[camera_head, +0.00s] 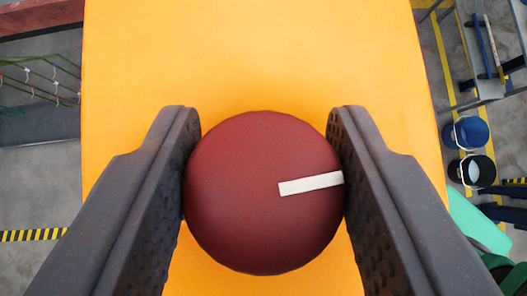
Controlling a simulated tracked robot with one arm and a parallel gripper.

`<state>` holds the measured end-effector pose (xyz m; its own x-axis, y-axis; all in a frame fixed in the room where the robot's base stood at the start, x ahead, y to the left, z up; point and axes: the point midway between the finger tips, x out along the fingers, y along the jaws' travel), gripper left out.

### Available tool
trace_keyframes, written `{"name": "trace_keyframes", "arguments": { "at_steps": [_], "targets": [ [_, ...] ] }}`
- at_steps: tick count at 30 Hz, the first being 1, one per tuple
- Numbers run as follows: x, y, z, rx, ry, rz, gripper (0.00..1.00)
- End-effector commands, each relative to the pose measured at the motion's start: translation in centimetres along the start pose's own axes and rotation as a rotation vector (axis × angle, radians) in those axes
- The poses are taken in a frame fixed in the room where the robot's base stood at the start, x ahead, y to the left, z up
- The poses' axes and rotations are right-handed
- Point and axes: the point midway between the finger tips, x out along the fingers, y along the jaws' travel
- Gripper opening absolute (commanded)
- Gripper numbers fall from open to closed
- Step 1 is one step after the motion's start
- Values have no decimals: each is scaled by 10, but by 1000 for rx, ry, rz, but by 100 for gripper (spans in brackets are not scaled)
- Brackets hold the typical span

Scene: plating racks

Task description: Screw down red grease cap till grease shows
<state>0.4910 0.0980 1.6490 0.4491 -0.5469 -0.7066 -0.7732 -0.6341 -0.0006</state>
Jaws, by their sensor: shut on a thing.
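The red grease cap (250,225) is a round dark red disc seen from above, in the middle of the head camera view. A white stripe (312,184) runs on its top from near the centre to the right edge, pointing right and slightly up. My gripper (264,150) has one dark textured finger on each side of the cap, shut on its rim. An orange-yellow surface (265,60) lies behind the cap. No grease is visible. The cap's underside and thread are hidden.
At the right are a blue bucket (468,133), a black bucket (472,171) and a grey metal frame (490,85) on the floor. At the left is a rack with green lines (40,85). The orange surface around the cap is clear.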

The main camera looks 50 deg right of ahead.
Motion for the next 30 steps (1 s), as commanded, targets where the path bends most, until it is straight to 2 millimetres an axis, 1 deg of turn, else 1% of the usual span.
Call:
{"name": "trace_keyframes", "arguments": {
  "at_steps": [8, 9, 11, 30],
  "targets": [
    [0, 0, 0, 0, -1, 1, 16],
    [0, 0, 0, -1, -1, 1, 45],
    [0, 0, 0, -1, -1, 1, 61],
    [0, 0, 0, -3, 0, -2, 61]
  ]
}}
